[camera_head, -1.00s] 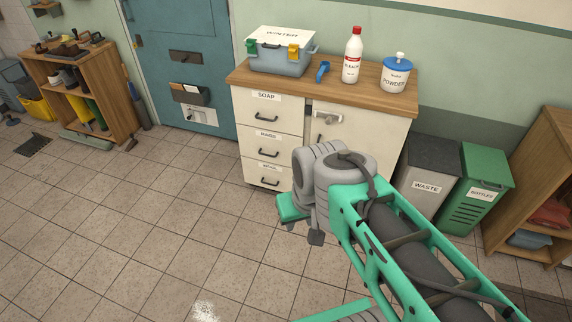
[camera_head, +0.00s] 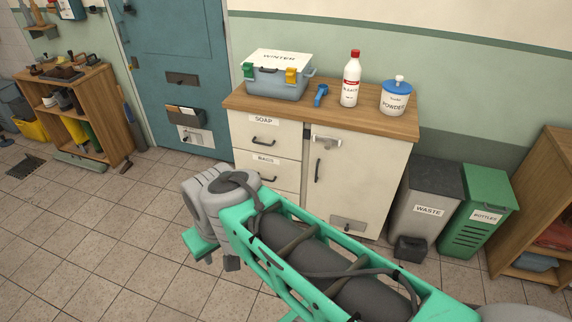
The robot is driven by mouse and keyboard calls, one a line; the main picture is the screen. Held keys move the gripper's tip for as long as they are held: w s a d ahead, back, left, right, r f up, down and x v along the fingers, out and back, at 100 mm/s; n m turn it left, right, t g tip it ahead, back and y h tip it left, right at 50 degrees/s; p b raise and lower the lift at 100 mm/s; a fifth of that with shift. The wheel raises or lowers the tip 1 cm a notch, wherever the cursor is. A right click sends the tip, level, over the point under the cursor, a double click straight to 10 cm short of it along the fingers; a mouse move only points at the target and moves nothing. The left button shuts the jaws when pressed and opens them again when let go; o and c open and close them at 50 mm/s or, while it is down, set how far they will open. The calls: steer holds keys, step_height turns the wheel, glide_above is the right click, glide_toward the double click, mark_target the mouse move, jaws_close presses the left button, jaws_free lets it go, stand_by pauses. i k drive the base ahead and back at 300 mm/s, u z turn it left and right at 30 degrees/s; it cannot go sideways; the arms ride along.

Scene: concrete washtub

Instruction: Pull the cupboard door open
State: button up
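The cupboard door (camera_head: 365,180) is the cream right-hand front of the wooden-topped cabinet. It looks shut, flush with the front. A dark vertical handle (camera_head: 319,170) sits near its left edge. A metal latch-like fitting (camera_head: 326,141) is above the handle, at the door's upper left corner; its exact state is too small to tell. A metal plate (camera_head: 347,226) is low on the door. My green and grey arm reaches in from the lower right, its grey joint left of the door and in front of the drawers. I cannot make out my gripper's fingers.
Drawers (camera_head: 266,141) lie left of the door. A lidded box (camera_head: 278,84), blue tool (camera_head: 320,95), bleach bottle (camera_head: 351,80) and powder tub (camera_head: 395,98) stand on top. A waste bin (camera_head: 427,205) and bottle bin (camera_head: 478,213) stand right. Tiled floor (camera_head: 80,240) is open at left.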

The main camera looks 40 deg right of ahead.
mark_target(358, 179)
steer(key=z, duration=0.15)
steer(key=i, duration=0.9)
steer(key=z, duration=0.65)
